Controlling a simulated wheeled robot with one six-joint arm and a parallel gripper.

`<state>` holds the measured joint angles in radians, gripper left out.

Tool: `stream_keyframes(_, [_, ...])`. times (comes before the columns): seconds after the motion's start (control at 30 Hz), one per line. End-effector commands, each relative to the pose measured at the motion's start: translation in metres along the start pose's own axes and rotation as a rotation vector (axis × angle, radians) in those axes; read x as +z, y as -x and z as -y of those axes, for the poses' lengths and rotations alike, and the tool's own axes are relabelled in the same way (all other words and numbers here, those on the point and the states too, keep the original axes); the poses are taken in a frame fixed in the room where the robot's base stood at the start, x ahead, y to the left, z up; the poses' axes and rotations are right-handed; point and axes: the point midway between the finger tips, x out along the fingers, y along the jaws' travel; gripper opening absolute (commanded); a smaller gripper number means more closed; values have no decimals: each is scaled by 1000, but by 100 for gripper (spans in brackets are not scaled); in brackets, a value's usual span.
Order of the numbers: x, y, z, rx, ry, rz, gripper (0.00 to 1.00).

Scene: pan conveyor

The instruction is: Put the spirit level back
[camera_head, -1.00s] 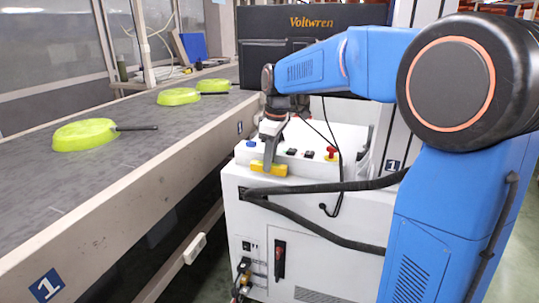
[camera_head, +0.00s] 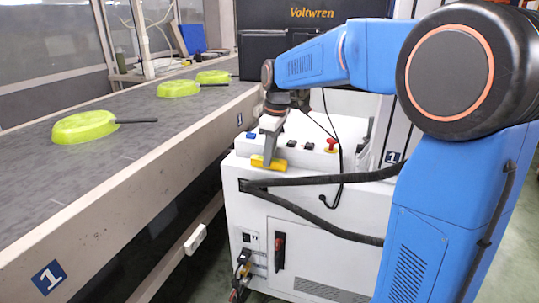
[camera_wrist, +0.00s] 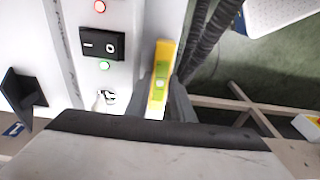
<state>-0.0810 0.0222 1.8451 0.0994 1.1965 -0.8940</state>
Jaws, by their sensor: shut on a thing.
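The yellow spirit level (camera_head: 268,163) is at the front top edge of the white control cabinet (camera_head: 310,225). In the wrist view the level (camera_wrist: 164,62) stands lengthwise between the two fingers, with its green vial facing the camera. My gripper (camera_head: 267,160) points down and is shut on the level; in the wrist view its fingers (camera_wrist: 160,100) press on both sides of it. I cannot tell whether the level touches the cabinet top.
Lime-green pans (camera_head: 84,126) lie on the grey conveyor (camera_head: 130,150) to the left. Switches and a red knob (camera_head: 332,144) sit on the cabinet top near my gripper; a black rocker switch (camera_wrist: 102,44) shows beside the level. A black cable hangs over the cabinet front.

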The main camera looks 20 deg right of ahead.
Motion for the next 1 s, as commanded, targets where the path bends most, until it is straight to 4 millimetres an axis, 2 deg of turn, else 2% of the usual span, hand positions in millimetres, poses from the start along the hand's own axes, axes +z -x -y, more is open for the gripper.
stream_keyframes(0.4, [1,-7,0,0,0,0,0])
stream_keyframes(0.43, [1,-7,0,0,0,0,24])
stream_keyframes(0.5, [1,-7,0,0,0,0,40])
stream_keyframes(0.53, [1,-6,0,0,0,0,43])
stream_keyframes(0.87, [1,-5,-1,3,0,-1,43])
stream_keyframes(1.0, [0,6,-2,5,0,-2,43])
